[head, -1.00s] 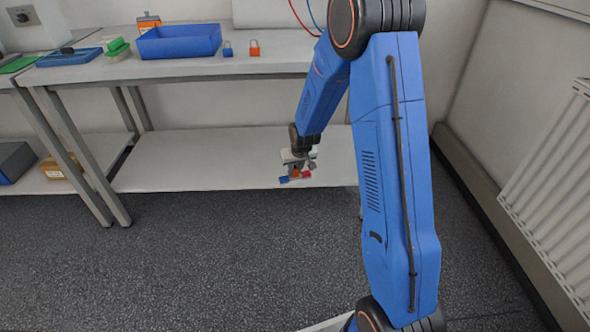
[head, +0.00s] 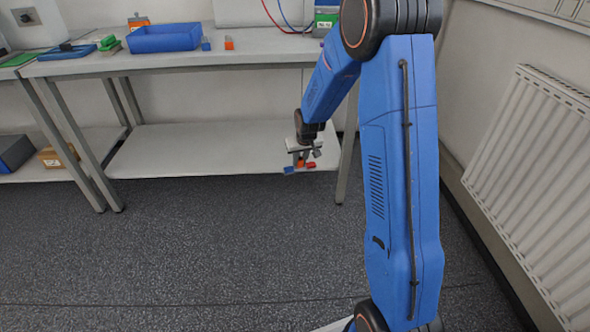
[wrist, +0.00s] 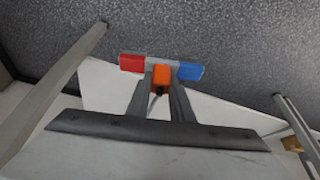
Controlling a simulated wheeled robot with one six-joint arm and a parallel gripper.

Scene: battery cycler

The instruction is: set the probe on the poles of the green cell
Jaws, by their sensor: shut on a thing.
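My gripper (head: 303,156) is shut on the probe and holds it in front of the bench, below the bench top. The probe shows in the wrist view as an orange block (wrist: 161,76) between my fingers, with a clear crossbar carrying a red end (wrist: 132,63) and a blue end (wrist: 191,71). The green cell (head: 326,20) seems to be the green block with a pale label at the back of the bench top, apart from the probe. My arm partly covers it, and its poles are not clear.
The bench top (head: 265,46) carries a blue tray (head: 165,38), small blue (head: 205,44) and orange (head: 229,43) padlocks and an orange block (head: 138,22). A lower shelf (head: 200,150) lies behind my gripper. A radiator (head: 535,180) stands at the right. The floor in front is clear.

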